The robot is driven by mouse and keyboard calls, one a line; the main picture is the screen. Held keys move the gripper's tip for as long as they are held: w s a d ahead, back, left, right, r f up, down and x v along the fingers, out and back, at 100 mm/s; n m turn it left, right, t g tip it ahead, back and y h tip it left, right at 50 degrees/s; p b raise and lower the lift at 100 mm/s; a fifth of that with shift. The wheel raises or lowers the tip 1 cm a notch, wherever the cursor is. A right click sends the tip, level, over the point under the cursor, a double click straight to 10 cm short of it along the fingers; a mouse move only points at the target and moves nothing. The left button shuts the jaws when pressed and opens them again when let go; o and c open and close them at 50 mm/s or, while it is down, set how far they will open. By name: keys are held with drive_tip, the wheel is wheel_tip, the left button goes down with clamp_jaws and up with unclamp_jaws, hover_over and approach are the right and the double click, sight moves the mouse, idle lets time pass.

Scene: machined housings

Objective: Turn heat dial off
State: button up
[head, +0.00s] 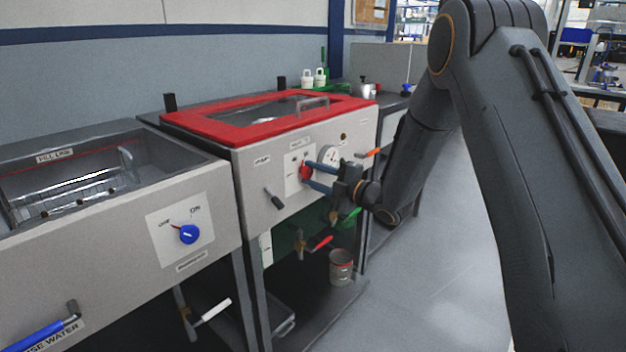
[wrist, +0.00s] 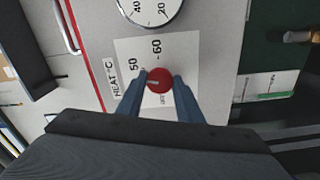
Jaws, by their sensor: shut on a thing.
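The red heat dial (head: 305,172) sits on a white plate on the front of the red-lidded tank. In the wrist view the dial (wrist: 159,81) shows a pale pointer line, with the marks 50 and 60 and a HEAT °C label on the plate (wrist: 126,62). A further label beside the dial is partly hidden. My gripper (head: 309,175) reaches the panel from the right. Its two blue fingers are on either side of the dial in the wrist view (wrist: 158,84), shut on it.
A round gauge (head: 329,155) is just beside the dial, and an orange-handled lever (head: 367,153) is to its right. A black lever (head: 274,199) sticks out to the left. A red-handled valve (head: 319,243) is below. The left tank has a blue dial (head: 189,234). The floor at right is clear.

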drive_tip(key=n+b, duration=0.3)
drive_tip(key=n, duration=0.2)
drive_tip(key=shift+f+n+b, duration=0.15)
drive_tip(key=shift+n+b, duration=0.15)
drive_tip(key=shift+b, duration=0.05)
drive_tip(key=n+b, duration=1.1)
drive_tip(key=b, duration=0.2)
drive_tip(key=shift+f+n, duration=0.15)
drive_tip(key=shift+n, duration=0.15)
drive_tip(key=n+b, duration=0.3)
drive_tip(key=b, duration=0.2)
drive_tip(key=shift+b, duration=0.35)
drive_tip(key=shift+r+n, duration=0.25)
drive_tip(key=shift+n, duration=0.15)
drive_tip(key=o, duration=1)
drive_tip(key=shift+o, duration=0.2)
drive_tip(key=shift+d, duration=0.1)
